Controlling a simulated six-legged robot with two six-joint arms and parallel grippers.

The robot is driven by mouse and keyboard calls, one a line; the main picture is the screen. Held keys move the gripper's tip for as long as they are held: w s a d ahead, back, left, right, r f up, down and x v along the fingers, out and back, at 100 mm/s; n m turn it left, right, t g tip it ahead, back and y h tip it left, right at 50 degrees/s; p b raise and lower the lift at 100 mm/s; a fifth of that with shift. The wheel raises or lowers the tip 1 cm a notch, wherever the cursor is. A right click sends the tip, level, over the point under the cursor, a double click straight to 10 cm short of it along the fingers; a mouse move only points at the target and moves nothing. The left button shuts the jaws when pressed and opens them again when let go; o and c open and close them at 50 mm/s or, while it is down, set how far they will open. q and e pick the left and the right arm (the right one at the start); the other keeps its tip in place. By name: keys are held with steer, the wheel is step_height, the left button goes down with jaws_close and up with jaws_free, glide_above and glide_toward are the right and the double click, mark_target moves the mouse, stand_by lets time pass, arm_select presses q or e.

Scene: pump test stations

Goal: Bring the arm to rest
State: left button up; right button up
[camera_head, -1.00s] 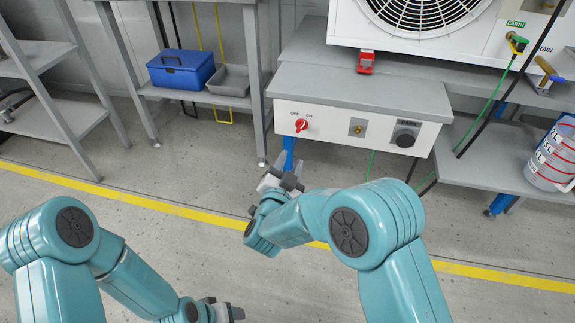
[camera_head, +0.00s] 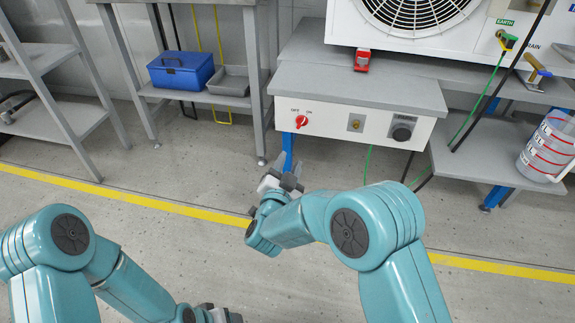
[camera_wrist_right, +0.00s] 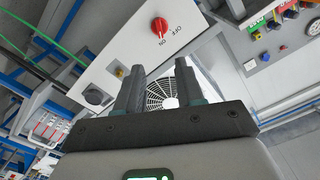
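My right arm reaches forward over the floor in the head view, bent at the elbow. Its gripper (camera_head: 286,166) is in the air in front of the control box (camera_head: 346,119), apart from it. In the right wrist view the two dark fingers of this gripper (camera_wrist_right: 158,72) stand apart with nothing between them, so it is open and empty. My left arm is low at the left of the head view. Its gripper (camera_head: 222,315) is cut off by the bottom edge, and its finger gap cannot be made out.
The box has a red switch (camera_head: 302,121) and a black knob (camera_head: 402,134). A red object (camera_head: 362,60) sits on the bench. A green cable (camera_head: 482,107) hangs at the right near a jug (camera_head: 548,147). A blue toolbox (camera_head: 181,69) and grey tray (camera_head: 230,82) share a shelf. The foreground floor is clear.

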arm_select(q)
steer(key=shift+s, duration=0.1)
arm_select(e)
steer(key=shift+s, duration=0.1)
